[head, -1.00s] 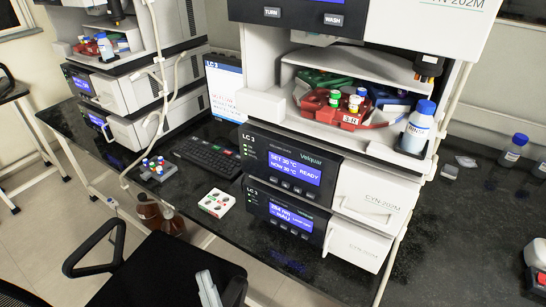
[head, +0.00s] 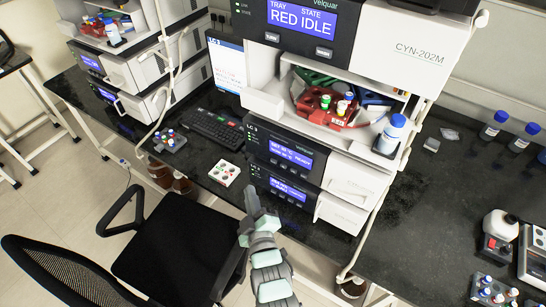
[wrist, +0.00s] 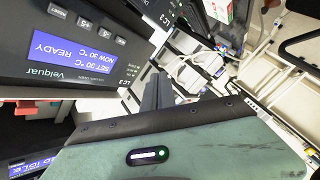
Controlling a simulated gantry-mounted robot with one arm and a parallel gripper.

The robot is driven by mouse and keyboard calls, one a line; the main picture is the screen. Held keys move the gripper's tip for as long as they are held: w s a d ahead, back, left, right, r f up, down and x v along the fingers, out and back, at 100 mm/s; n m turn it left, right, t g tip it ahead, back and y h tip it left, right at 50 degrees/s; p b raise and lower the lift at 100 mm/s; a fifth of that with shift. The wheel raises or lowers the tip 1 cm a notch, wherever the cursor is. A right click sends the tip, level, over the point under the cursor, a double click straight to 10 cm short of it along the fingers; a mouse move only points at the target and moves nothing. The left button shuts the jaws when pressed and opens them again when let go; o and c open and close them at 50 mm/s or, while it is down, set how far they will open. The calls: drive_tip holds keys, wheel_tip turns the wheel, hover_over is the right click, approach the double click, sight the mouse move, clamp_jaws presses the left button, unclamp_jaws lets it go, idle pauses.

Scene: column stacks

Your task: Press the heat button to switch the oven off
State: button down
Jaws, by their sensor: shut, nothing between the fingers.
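The oven (head: 285,150) is a dark-fronted LC 3 module in the middle stack, above another module with a blue display. Its blue display also shows in the wrist view (wrist: 72,55), rotated, reading SET 30 °C, NOW 30 °C, READY. A row of small dark buttons (wrist: 86,23) lies along the panel beside the display. My gripper (head: 251,197) is shut and empty, in front of and left of the lower modules. In the wrist view its dark fingers (wrist: 156,90) appear apart from the oven panel.
An open shelf above the oven holds a red rack (head: 322,106) and a blue-capped bottle (head: 391,134). A black chair (head: 180,245) stands in front.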

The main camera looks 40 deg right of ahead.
drive_tip(key=b, duration=0.2)
approach(267, 157)
drive_tip(key=shift+w+d+f, duration=0.1)
drive_tip(key=shift+w+f, duration=0.05)
drive_tip(key=shift+w, duration=0.85)
drive_tip(key=shift+w+d+f, duration=0.1)
drive_tip(key=shift+w+f, duration=0.05)
drive_tip(key=shift+w, duration=0.85)
idle(0.6)
drive_tip(key=shift+w+d, duration=0.15)
drive_tip(key=shift+d, duration=0.2)
drive_tip(key=shift+w+d, duration=0.2)
drive_tip(key=shift+d, duration=0.2)
idle(0.6)
drive_tip(key=shift+s+a, duration=0.1)
drive_tip(key=shift+a, duration=0.1)
drive_tip(key=shift+s+a, duration=0.25)
drive_tip(key=shift+a, duration=0.3)
drive_tip(key=shift+s+a+p, duration=0.1)
drive_tip(key=shift+s+a, duration=0.2)
drive_tip(key=shift+a, duration=0.5)
drive_tip(key=shift+s+a+p, duration=0.15)
drive_tip(key=shift+s+a, duration=0.2)
drive_tip(key=shift+a, duration=0.4)
drive_tip(key=shift+s+a+p, duration=0.1)
drive_tip(key=shift+s+a, duration=0.2)
drive_tip(key=shift+a, duration=0.5)
